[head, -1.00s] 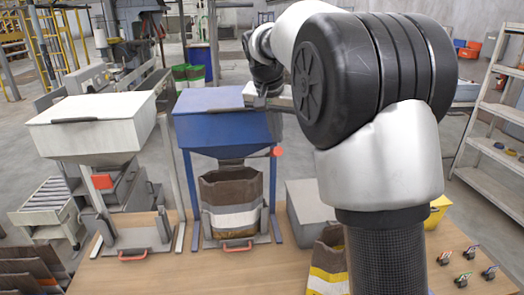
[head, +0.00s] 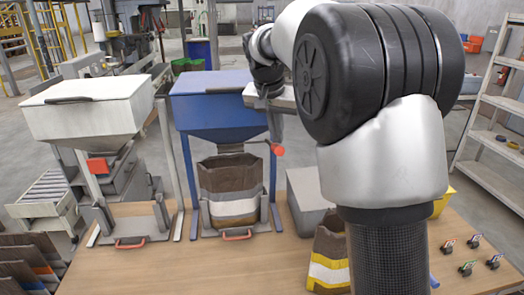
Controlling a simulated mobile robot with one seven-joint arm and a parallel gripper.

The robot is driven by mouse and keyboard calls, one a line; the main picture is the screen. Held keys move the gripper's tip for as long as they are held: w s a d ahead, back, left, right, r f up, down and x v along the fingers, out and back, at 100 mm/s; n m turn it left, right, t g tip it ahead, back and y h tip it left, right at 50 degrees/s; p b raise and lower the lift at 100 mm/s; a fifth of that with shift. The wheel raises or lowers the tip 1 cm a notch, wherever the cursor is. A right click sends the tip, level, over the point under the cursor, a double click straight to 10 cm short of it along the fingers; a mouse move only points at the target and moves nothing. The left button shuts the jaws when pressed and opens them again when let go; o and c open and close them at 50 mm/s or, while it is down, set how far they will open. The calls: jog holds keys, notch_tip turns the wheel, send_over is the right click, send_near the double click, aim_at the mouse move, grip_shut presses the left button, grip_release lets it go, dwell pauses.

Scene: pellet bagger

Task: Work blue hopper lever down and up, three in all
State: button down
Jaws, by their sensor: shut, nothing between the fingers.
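The blue hopper (head: 215,108) stands on its blue frame at the middle left of the head view. Its lever, a dark rod with a red knob (head: 278,150), sticks out at the right under the hopper, with the knob end tilted downward. My gripper (head: 276,136) points down at the lever from above, its fingers shut and empty. The fingertips are right at the knob, seemingly touching it from above; exact contact is too small to tell. A brown and white bag (head: 231,185) hangs open under the blue hopper's outlet.
A white hopper (head: 85,110) with its own red-ended lever (head: 97,167) stands to the left. A grey box (head: 308,195) and a brown, yellow and white bag (head: 328,262) stand right of the blue hopper. The front of the wooden table (head: 190,270) is clear.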

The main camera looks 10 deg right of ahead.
notch_tip(320, 180, down, 14)
jog(key=s+b, duration=0.1)
jog(key=b, duration=0.9)
jog(key=r+p, duration=0.5)
jog(key=r, duration=0.1)
jog(key=w+r+p, duration=0.1)
jog(key=r+p, duration=0.4)
jog(key=r, duration=0.1)
jog(key=r+p, duration=0.5)
jog(key=r, duration=0.1)
jog(key=shift+w+p, duration=0.15)
jog(key=shift+p, duration=0.15)
jog(key=shift+w+r, duration=0.1)
jog(key=shift+r, duration=0.85)
jog(key=s+r+n+t+y, duration=0.15)
jog(key=s+n, duration=0.25)
jog(key=s, duration=2.1)
jog(key=s+f+n, duration=0.2)
jog(key=s+f, duration=0.3)
jog(key=s, duration=0.4)
jog(key=shift+s+f+y, duration=0.3)
jog(key=shift+y, duration=0.05)
jog(key=shift+d, duration=0.1)
